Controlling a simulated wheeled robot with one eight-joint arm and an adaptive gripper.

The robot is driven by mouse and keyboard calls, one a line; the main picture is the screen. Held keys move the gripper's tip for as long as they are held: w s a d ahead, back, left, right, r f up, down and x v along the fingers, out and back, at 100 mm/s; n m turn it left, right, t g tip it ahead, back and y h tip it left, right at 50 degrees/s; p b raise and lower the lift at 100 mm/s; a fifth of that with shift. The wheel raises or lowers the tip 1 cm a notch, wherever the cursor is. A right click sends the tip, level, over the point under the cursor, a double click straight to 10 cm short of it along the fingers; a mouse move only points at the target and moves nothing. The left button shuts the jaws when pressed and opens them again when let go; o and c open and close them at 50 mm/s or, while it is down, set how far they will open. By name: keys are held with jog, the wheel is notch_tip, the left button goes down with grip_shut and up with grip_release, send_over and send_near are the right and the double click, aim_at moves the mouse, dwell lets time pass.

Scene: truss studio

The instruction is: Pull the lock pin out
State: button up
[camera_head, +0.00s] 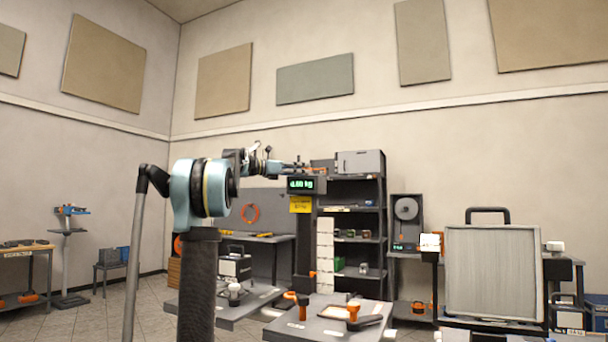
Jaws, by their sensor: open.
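I cannot tell for sure which part is the lock pin. A small orange piece (312,274) sticks out beside the dark post under the display and may be it. My gripper (301,165) is small in view at the end of my outstretched arm, just above the green-lit display (300,184). It is open, well above these orange parts, and I see nothing held in it.
A dark shelf rack (354,219) with a grey case on top stands behind my gripper. A white stacked column (325,245) is beside the post. A large framed panel (492,273) stands at right. Grey benches (325,329) fill the front; open floor lies at left.

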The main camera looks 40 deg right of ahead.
jog(key=shift+x, duration=1.35)
grip_shut()
jog(key=shift+w+r, duration=0.1)
jog(key=shift+r, duration=1.65)
grip_release()
jog(key=shift+a, duration=0.15)
jog(key=v, duration=1.2)
